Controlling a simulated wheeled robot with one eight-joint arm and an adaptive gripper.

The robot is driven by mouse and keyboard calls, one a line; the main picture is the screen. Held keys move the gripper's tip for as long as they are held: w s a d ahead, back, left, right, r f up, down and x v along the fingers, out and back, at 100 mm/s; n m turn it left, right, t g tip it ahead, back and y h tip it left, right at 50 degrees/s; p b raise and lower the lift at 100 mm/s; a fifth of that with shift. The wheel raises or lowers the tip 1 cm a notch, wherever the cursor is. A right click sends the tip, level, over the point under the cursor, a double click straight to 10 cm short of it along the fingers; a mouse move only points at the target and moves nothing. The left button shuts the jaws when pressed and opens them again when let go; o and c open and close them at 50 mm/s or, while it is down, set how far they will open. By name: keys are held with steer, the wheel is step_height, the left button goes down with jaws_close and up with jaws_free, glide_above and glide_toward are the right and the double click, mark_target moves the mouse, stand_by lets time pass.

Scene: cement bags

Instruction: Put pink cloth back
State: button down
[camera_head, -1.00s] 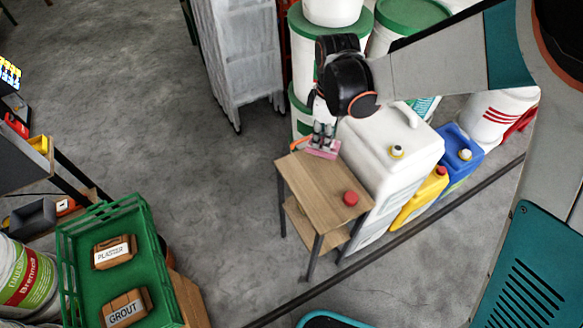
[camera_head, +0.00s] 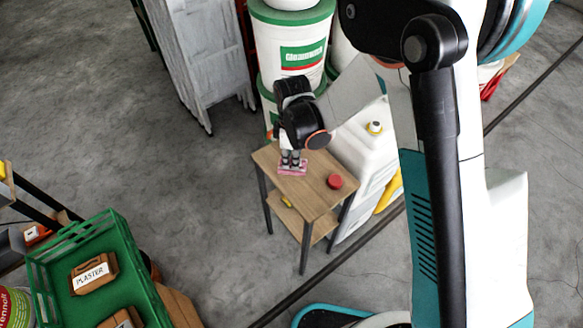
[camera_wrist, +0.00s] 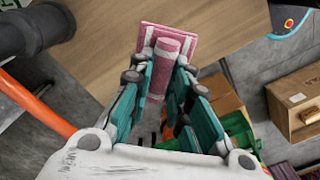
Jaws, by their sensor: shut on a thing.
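The pink cloth (camera_head: 294,171) is folded and looks like a small flat pad with a raised middle. My gripper (camera_head: 291,160) is shut on that raised part from above, over the far left part of the small wooden table (camera_head: 309,193). In the wrist view the cloth (camera_wrist: 184,29) sits between the fingertips of my gripper (camera_wrist: 165,72), with the wood top beneath it. I cannot tell whether the cloth touches the top or hangs just above it.
A round red object (camera_head: 335,181) lies on the table near its right edge. A small yellow item (camera_head: 286,202) is on the lower shelf. White containers (camera_head: 372,150) and green-lidded buckets (camera_head: 290,45) stand behind. A green crate (camera_head: 125,262) is at lower left. Open floor lies left of the table.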

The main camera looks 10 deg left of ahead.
steer(key=shift+f+b, duration=0.6)
steer(key=shift+f, duration=1.6)
steer(key=shift+f, duration=0.15)
steer(key=c, duration=1.5)
jaws_free()
step_height(320, 180, up, 12)
steer(key=p, duration=0.4)
steer(key=shift+w+r, duration=0.1)
steer(key=shift+r, duration=0.1)
